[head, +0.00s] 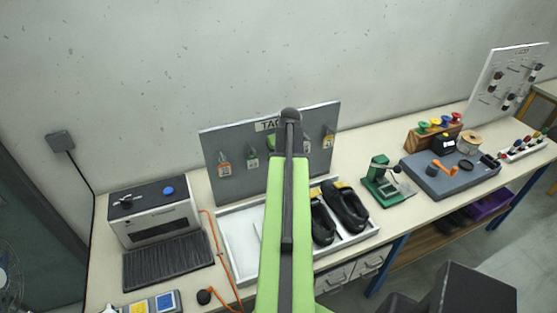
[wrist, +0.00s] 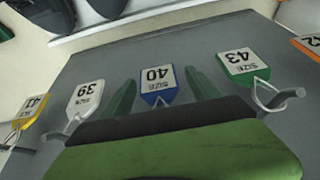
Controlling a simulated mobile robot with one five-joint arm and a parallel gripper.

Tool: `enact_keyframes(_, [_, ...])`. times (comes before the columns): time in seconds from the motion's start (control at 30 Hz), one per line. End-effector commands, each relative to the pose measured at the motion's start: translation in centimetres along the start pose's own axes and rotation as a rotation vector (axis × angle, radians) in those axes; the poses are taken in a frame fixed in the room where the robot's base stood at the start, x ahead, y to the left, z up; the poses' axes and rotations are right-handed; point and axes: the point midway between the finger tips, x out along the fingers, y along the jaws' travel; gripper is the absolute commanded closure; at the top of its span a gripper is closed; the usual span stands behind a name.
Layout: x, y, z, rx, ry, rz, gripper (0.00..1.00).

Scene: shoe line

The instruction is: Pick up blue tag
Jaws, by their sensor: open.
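The blue tag (wrist: 157,84), marked 40, hangs on the grey tag board (wrist: 120,65), which appears upside down in the wrist view. My gripper (wrist: 160,78) is open, with one green finger on each side of the blue tag. The tag lies between the fingers with a gap on both sides; I cannot tell whether they reach its depth. In the head view, my arm covers the middle of the board (head: 210,150), and the blue tag and gripper cannot be made out there.
A white tag (wrist: 85,98) and a green tag (wrist: 243,66) hang on either side, close to the fingers. A yellow tag (wrist: 28,112) and an orange tag (wrist: 308,45) are farther out. Below the board, black shoes (head: 345,207) lie in a white tray (head: 222,225).

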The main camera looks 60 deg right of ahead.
Motion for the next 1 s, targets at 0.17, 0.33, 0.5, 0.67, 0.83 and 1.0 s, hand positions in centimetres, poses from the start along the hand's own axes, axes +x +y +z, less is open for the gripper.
enact_keyframes(0.17, [-0.1, 0.0, 0.0, 0.0, 0.0, 0.0, 0.44])
enact_keyframes(0.33, [-0.1, 0.1, 0.0, 0.001, 0.0, 0.0, 0.66])
enact_keyframes(0.5, [-0.1, 0.1, 0.0, 0.001, 0.0, 0.0, 0.88])
enact_keyframes(0.67, [-0.1, 0.1, 0.0, 0.001, 0.0, 0.001, 0.94])
enact_keyframes(0.83, [-0.3, 0.1, -0.1, 0.001, 0.0, 0.001, 0.94])
enact_keyframes(1.0, [-1.2, -0.1, -0.5, -0.001, 0.0, 0.0, 0.94])
